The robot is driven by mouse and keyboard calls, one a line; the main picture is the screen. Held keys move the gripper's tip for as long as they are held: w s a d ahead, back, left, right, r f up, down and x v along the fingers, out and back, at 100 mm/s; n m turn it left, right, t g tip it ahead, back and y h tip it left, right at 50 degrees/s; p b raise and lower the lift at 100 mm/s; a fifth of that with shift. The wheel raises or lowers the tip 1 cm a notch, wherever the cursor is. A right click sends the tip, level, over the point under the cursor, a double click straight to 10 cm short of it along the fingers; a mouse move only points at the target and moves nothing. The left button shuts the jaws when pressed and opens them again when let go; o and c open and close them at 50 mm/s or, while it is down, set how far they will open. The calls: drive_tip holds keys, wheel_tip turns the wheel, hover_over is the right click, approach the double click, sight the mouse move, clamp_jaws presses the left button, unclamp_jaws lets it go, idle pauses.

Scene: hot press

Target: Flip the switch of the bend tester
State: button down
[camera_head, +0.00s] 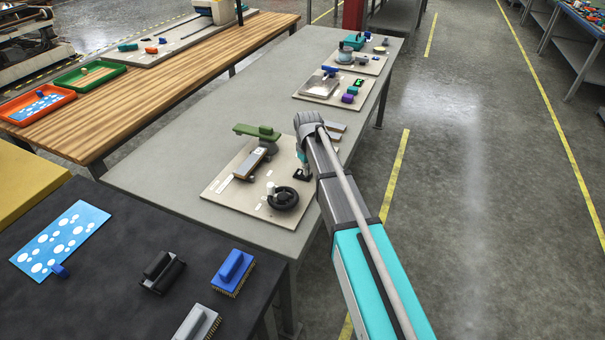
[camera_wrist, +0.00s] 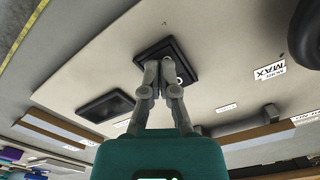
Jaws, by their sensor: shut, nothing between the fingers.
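The bend tester's board (camera_head: 226,190) lies on the grey table, with a black handwheel (camera_head: 283,198) and a green lever-like part (camera_head: 257,132) on it. In the wrist view, a black square plate with a raised rim (camera_wrist: 185,57), apparently the switch, sits on the pale board (camera_wrist: 90,75). A small white ring mark shows on it. My gripper (camera_wrist: 160,68) is shut and empty, its fingertips over this plate and hiding its middle. I cannot tell whether they touch it. In the head view my arm partly covers the board's right side.
A second black rectangular plate (camera_wrist: 106,106) lies beside the switch plate. The handwheel's edge (camera_wrist: 304,35) shows at the upper right of the wrist view. Other boards with devices (camera_head: 322,87) stand farther along the table. Brushes (camera_head: 233,270) lie on the dark table in front.

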drive_tip(key=shift+r+p, duration=3.3)
drive_tip(key=shift+r, duration=0.15)
drive_tip(key=shift+s, duration=0.1)
drive_tip(key=s+d+m, duration=0.2)
drive_tip(key=s+d, duration=0.3)
drive_tip(key=s, duration=0.3)
drive_tip(key=s+d+r+m+p, duration=0.1)
drive_tip(key=s+d, duration=0.3)
drive_tip(key=s, duration=0.4)
drive_tip(key=s+d+r+m+p, duration=0.1)
drive_tip(key=s+d+m, duration=0.3)
drive_tip(key=s, duration=0.4)
drive_tip(key=shift+d, duration=0.85)
